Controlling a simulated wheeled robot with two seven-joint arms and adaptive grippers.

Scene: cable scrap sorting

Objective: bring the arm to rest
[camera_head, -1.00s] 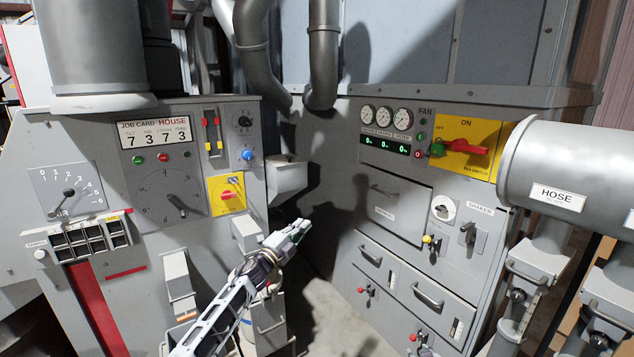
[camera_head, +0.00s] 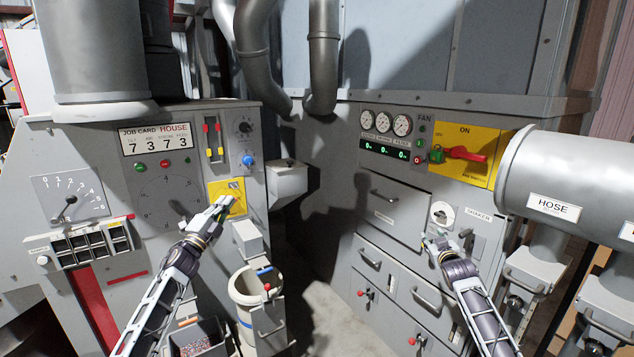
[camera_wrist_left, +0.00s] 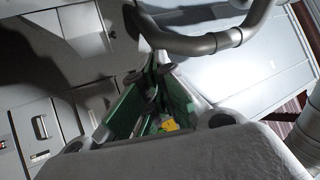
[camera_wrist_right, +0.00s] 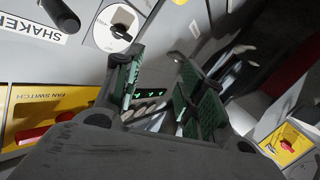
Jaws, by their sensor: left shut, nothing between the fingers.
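My left gripper (camera_head: 226,204) is shut and empty. In the head view it overlaps the lower part of the small yellow switch plate (camera_head: 238,188) on the left cabinet and hides its knob; I cannot tell if they touch. Its fingers meet in the left wrist view (camera_wrist_left: 150,78). My right gripper (camera_head: 448,240) is open and empty in front of the right cabinet, beside the round white shaker dial (camera_head: 442,212). Its fingers stand apart in the right wrist view (camera_wrist_right: 163,75), with the dial (camera_wrist_right: 116,27) beyond them.
A white bucket (camera_head: 243,288) and a dark bin (camera_head: 195,338) of scrap stand below my left arm. A grey box (camera_head: 286,182) juts out between the cabinets. A thick HOSE pipe (camera_head: 570,175) is at the right. The floor (camera_head: 325,310) between the arms is clear.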

